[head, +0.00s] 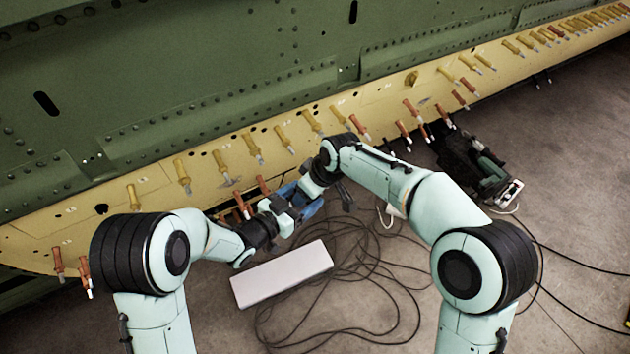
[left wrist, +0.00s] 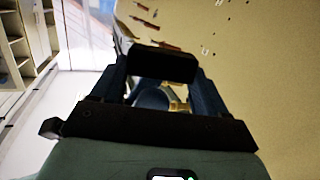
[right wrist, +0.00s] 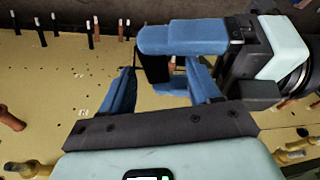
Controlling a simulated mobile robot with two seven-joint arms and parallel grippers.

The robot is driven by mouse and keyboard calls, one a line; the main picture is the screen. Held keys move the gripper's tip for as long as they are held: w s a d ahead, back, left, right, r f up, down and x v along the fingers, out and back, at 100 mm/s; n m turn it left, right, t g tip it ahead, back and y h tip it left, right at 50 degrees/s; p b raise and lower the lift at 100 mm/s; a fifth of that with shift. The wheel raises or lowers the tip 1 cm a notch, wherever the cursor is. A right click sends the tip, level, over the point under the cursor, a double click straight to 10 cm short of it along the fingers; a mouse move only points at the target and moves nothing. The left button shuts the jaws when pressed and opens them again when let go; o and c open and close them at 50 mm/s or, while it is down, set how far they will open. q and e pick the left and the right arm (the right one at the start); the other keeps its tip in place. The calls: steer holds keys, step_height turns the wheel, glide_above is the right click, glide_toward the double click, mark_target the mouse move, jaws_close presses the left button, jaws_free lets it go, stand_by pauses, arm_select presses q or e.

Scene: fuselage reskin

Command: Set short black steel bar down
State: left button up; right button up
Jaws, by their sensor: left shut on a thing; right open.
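The short black steel bar (left wrist: 163,65) shows as a dark block across the fingertips of my left gripper (left wrist: 158,78) in the left wrist view. My left gripper is shut on it. In the right wrist view the bar (right wrist: 156,68) is a dark piece under the blue finger of my left gripper, close to the tips of my right gripper (right wrist: 162,82), which is open. I cannot tell whether the right fingers touch it. In the head view both grippers meet beside the yellow skin edge, left (head: 285,205) and right (head: 312,190); the bar is not clear there.
The yellow skin strip (head: 385,101) carries several yellow and orange fasteners along the green fuselage (head: 190,70). A white flat box (head: 282,273) lies on the floor among loose black cables (head: 365,300). A dark tool (head: 475,165) is at right. Bare floor (head: 560,190) lies further right.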

steer(key=shift+x, duration=1.05)
arm_select(q)
steer(key=shift+r, duration=0.1)
arm_select(e)
steer(key=shift+s, duration=0.1)
jaws_close()
arm_select(q)
steer(key=o, duration=1.5)
steer(key=shift+c, duration=0.2)
steer(key=shift+o, duration=0.3)
arm_select(e)
steer(key=shift+r, duration=0.1)
